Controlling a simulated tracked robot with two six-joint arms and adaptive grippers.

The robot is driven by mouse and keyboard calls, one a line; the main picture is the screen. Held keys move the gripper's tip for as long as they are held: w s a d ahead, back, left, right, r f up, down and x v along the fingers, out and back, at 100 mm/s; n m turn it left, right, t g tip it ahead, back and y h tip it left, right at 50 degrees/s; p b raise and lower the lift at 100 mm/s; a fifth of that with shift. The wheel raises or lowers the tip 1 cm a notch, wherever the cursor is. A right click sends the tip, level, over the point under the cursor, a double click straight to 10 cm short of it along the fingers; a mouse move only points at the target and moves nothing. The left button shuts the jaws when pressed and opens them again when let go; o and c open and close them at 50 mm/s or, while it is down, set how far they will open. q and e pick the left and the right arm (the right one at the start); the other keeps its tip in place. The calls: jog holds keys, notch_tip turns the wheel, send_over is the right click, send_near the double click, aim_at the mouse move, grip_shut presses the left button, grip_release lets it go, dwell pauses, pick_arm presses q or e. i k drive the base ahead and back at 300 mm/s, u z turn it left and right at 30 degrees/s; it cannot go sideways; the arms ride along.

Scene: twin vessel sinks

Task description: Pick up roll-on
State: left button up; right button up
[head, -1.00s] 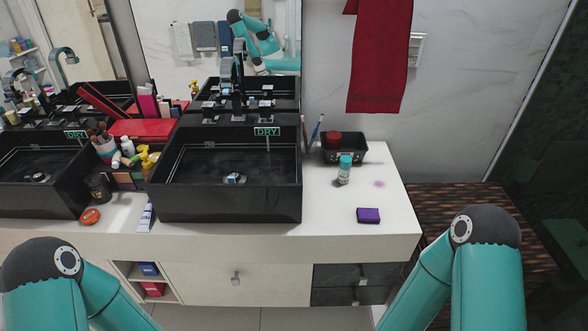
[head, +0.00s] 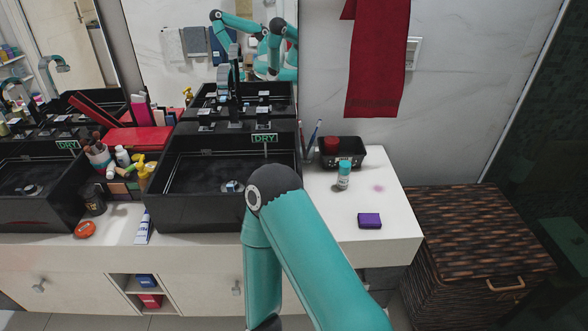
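The roll-on seems to be the small upright bottle with a teal cap and pale label (head: 343,176). It stands on the white counter (head: 325,210), right of the sink and in front of a small black tray. My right arm, entering from the lower right, has its bent elbow in front of the sink, left of the bottle. Its forearm runs down to the bottom edge. Neither gripper shows clearly; the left arm is out of the direct view. Nothing touches the bottle.
A purple box (head: 369,220) lies in front of the bottle. The black tray (head: 353,155) holds a red item. The black sink (head: 185,212) is to the left, with a blue-white tube (head: 143,228) beside it. A woven basket (head: 480,245) stands right of the counter.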

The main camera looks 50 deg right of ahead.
aim_at(343, 181)
jog(key=u, duration=0.15)
jog(key=k, duration=0.95)
jog(key=z, duration=1.3)
jog(key=i, duration=0.65)
jog(key=u, duration=0.15)
jog(key=k, duration=0.9)
jog(key=z, duration=0.15)
jog(key=i, duration=0.45)
